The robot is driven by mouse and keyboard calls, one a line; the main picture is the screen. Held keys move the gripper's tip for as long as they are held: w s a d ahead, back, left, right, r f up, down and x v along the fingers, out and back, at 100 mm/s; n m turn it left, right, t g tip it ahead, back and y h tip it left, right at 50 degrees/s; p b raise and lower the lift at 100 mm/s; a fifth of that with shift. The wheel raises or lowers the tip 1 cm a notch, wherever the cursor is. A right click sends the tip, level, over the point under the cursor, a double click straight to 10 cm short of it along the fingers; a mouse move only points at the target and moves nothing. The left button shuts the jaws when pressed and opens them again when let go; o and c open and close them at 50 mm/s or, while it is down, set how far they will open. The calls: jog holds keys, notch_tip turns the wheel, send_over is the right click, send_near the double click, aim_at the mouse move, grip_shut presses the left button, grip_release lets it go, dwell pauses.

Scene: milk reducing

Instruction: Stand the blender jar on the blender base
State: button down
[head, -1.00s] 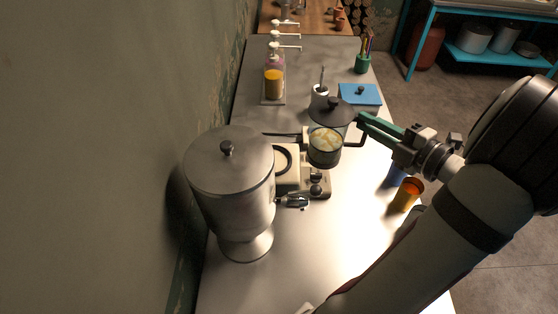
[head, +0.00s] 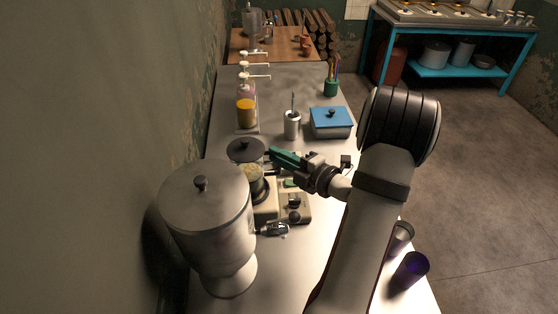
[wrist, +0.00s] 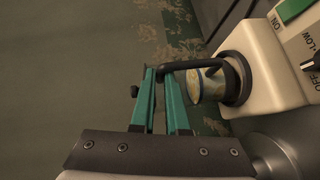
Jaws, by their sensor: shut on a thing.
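The blender jar (head: 256,172) has a dark lid with a knob and pale contents. It stands upright over the round seat of the cream blender base (head: 292,214), left of the knobs. In the wrist view the fingers (wrist: 165,78) close around the handle. The jar (wrist: 206,84) meets the dark ring of the base (wrist: 256,58) there. I cannot tell whether it is fully seated. The steel urn partly hides the base in the head view.
A steel urn (head: 207,215) with a tap (head: 273,229) stands close in front. Pump bottles (head: 246,112), a white cup (head: 292,125) and a blue-lidded box (head: 331,122) stand behind. A purple cup (head: 410,270) and a dark cup (head: 400,236) stand at the right edge.

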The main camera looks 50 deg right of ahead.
jog(key=shift+f, duration=0.9)
jog(key=c, duration=0.9)
grip_release()
jog(key=s, duration=0.4)
jog(key=s+r, duration=0.1)
jog(key=s, duration=0.3)
jog(key=s+r, duration=0.1)
jog(key=s, duration=0.3)
jog(key=shift+a+r, duration=0.1)
jog(key=shift+a, duration=0.3)
